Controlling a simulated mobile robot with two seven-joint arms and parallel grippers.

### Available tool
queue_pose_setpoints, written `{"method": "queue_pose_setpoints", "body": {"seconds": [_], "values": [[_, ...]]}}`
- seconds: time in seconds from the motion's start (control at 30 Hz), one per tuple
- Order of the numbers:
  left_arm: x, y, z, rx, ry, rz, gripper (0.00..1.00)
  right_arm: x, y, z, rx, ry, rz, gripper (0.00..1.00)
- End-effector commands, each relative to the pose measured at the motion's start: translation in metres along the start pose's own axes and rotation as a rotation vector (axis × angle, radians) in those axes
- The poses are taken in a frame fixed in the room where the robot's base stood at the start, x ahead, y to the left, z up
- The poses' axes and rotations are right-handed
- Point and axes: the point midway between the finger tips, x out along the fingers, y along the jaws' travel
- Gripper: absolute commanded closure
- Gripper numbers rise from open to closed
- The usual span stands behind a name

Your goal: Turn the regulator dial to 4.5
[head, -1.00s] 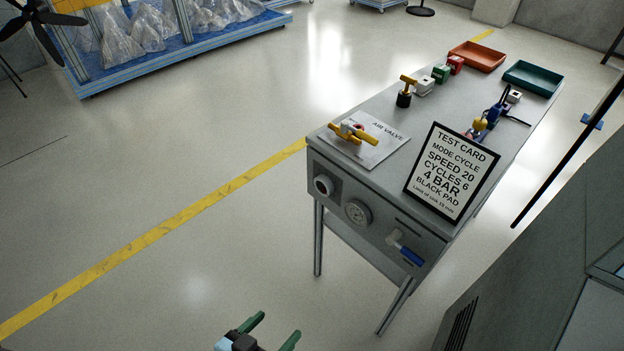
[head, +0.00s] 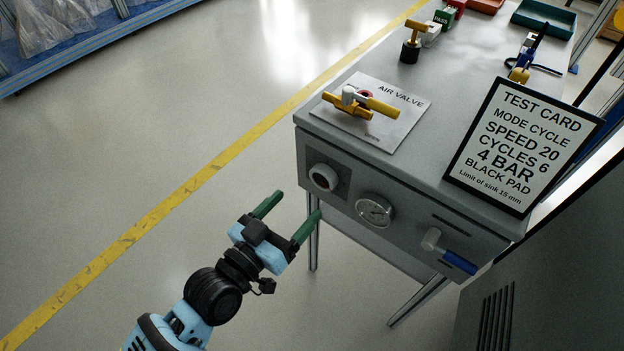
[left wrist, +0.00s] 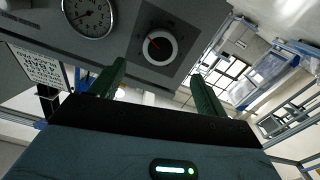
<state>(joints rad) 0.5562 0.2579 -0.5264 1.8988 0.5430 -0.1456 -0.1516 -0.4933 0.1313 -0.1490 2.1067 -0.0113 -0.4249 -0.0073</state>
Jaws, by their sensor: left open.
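The regulator dial (head: 322,177) is a round white knob on a dark square plate at the left of the cabinet's front panel. In the left wrist view the dial (left wrist: 160,46) has a dark face with a red mark; its scale is too small to read. My left gripper (head: 288,214), with green fingers, is open and empty in front of the panel. In the left wrist view the dial shows ahead, between the lines of the two fingers (left wrist: 158,70), and apart from them. A round pressure gauge (head: 374,210) sits right of the dial. My right gripper is out of view.
A lever with a blue handle (head: 458,262) sticks out of the panel further right. On the top are a yellow-handled air valve (head: 362,103) and a test card (head: 522,146) reading 4 BAR. The floor left of the cabinet is clear.

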Motion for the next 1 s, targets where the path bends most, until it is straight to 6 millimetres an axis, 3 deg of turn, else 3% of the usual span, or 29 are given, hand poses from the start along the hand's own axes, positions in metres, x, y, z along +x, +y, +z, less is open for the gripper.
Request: {"method": "queue_pose_setpoints", "body": {"seconds": [0.17,0.6,1.0], "values": [[0.012,0.0,-0.001,0.0,0.002,-0.001,0.25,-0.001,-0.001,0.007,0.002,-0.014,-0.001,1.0],[0.07,-0.001,0.001,-0.001,-0.001,-0.001,0.25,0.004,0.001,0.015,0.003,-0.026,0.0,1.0],[0.078,0.0,0.0,0.0,-0.002,-0.001,0.25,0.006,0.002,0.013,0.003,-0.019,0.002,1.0]]}}
